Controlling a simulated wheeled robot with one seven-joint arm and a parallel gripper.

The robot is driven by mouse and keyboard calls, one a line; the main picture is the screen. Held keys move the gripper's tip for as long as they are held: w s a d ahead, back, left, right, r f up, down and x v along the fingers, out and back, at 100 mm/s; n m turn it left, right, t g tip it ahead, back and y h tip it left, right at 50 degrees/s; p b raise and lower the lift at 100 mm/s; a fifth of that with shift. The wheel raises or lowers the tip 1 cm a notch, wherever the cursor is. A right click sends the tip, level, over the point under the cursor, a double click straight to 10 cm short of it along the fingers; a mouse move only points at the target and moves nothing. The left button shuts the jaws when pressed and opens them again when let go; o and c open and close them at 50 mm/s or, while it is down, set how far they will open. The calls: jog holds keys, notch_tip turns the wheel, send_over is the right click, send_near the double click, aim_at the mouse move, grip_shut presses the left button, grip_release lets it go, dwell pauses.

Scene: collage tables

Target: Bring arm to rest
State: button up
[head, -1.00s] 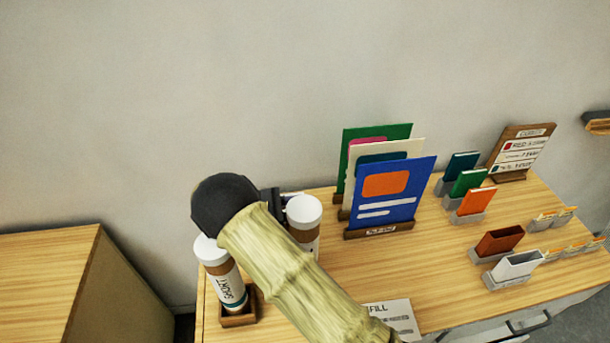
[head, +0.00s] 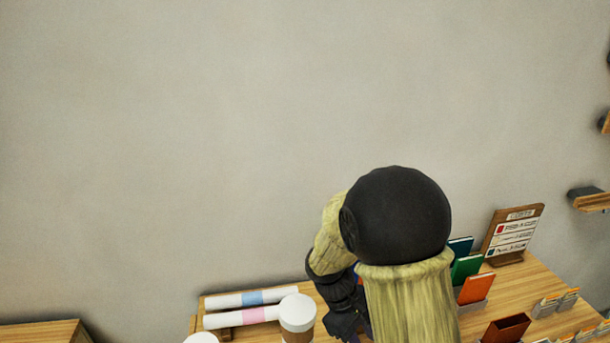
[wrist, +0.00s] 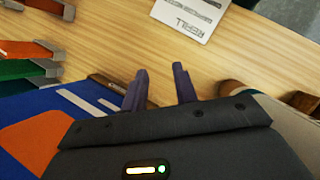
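My arm is folded in front of the table in the head view, its dark round elbow and pale sleeve covering the middle of the table. My gripper (head: 345,325) hangs low beside it, to the right of a white-lidded cup (head: 298,314). In the wrist view my gripper (wrist: 160,88) has its two dark fingers apart, with bare tabletop showing between the tips. It holds nothing. A blue board with an orange patch (wrist: 35,140) lies close to the left of the gripper in that view. In the head view my arm hides most of the boards.
Two white rolls lie at the back, one with a blue band (head: 225,301), one with a pink band (head: 225,319). Green (head: 466,268) and orange (head: 475,289) cards and a wooden sign (head: 513,235) stand right. A "REFILL" sheet (wrist: 190,14) lies on the wooden table (wrist: 115,45).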

jog(key=s+d+r+m+t+y, duration=0.3)
jog(key=s+m, duration=0.3)
jog(key=m, duration=0.3)
jog(key=shift+r+t+y, duration=0.8)
jog(key=shift+t+y, duration=0.1)
